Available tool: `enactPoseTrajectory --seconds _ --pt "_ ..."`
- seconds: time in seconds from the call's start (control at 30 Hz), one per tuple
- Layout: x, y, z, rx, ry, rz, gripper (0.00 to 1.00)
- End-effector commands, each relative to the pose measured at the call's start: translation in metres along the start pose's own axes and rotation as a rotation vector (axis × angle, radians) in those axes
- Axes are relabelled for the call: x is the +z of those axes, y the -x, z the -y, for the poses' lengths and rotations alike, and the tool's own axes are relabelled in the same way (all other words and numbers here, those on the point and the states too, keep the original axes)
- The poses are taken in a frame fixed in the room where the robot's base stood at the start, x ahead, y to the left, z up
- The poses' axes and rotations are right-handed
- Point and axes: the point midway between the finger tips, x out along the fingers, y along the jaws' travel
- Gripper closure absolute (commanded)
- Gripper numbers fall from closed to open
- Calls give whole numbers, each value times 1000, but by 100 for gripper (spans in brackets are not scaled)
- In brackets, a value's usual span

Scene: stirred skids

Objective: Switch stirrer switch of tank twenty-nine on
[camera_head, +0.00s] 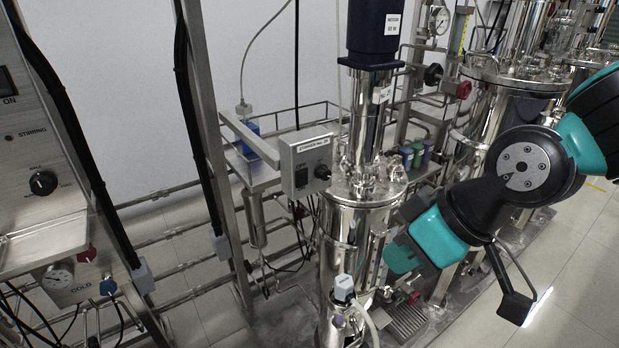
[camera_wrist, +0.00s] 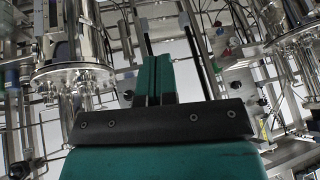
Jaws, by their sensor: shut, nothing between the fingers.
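A grey control box (camera_head: 306,166) hangs on a bracket in front of a steel tank (camera_head: 352,235) in the head view. Which way the switch stands cannot be told. My teal and black gripper (camera_head: 405,250) is right of the box and lower, apart from it in the picture. Its fingertips are not clear there. In the wrist view my gripper (camera_wrist: 160,80) is shut and empty, pointing away among steel vessels.
A panel (camera_head: 40,140) marked STIRRING with a knob stands at the far left. A dark motor (camera_head: 375,30) sits above the tank. Steel posts, pipes and hanging cables crowd the box. Another steel vessel (camera_head: 490,110) stands behind my arm. Tiled floor (camera_head: 575,290) is clear at lower right.

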Motion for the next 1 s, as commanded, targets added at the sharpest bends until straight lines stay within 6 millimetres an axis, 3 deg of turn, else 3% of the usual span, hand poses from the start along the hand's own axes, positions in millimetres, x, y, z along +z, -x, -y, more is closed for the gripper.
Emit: enactPoseTrajectory --seconds 0.03,0.2,0.4,0.7,1.0 --pt "-16 -7 -8 33 65 -44 100" --pt "-52 -42 -42 233 363 -217 100" --pt "-70 -64 -63 528 791 -349 100" --pt "-67 -61 -48 878 1317 -468 100" --pt "-63 -58 -40 967 1430 -503 100"
